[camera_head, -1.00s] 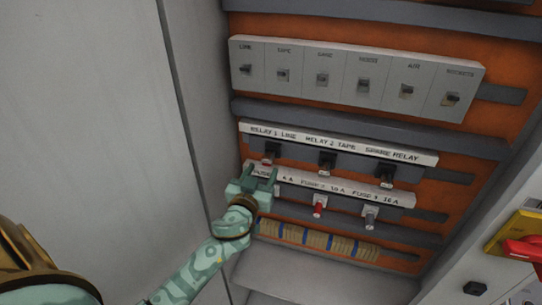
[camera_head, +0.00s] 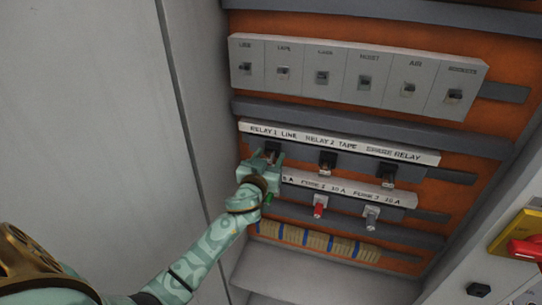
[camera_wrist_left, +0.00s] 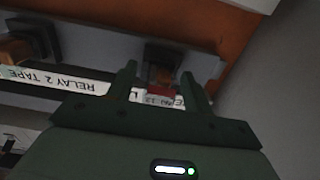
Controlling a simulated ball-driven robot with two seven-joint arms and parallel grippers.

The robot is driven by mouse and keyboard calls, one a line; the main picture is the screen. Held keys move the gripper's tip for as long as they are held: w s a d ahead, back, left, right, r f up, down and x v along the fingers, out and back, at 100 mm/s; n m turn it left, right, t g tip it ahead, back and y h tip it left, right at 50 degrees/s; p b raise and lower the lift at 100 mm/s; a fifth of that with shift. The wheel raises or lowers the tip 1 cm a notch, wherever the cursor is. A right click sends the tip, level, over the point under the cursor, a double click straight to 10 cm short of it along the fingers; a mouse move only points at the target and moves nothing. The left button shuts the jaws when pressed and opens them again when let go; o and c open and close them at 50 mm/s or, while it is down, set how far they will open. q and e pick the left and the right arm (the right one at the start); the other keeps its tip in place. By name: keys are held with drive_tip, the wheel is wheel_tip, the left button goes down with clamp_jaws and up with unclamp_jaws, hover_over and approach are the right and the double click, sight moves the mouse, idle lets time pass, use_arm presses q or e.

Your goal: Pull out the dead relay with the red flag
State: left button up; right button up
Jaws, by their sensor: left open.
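The black relay at the RELAY 1 LINE label (camera_head: 272,147) sits in its socket on the orange panel. Its red flag (camera_wrist_left: 160,89) shows in the left wrist view, below the relay's dark body (camera_wrist_left: 161,54). My left gripper (camera_head: 266,160) is open at this relay, partly covering it in the head view. In the left wrist view its fingers (camera_wrist_left: 159,73) stand on either side of the red flag, and I cannot tell whether they touch it. Relay 2 (camera_head: 327,160) and the spare relay (camera_head: 387,173) sit to the right. My right gripper is not in view.
A fuse row lies just below, with a green fuse (camera_head: 267,199) near my gripper, a red fuse (camera_head: 320,206) and a grey fuse (camera_head: 371,217). A switch strip (camera_head: 350,75) is above. A grey wall (camera_head: 195,110) stands close on the left; a red handle (camera_head: 525,249) is at right.

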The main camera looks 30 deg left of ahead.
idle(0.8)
use_arm(q)
clamp_jaws()
drive_tip(key=shift+s, duration=0.15)
drive_tip(key=shift+p+v, duration=0.45)
drive_tip(key=shift+v, duration=2.4)
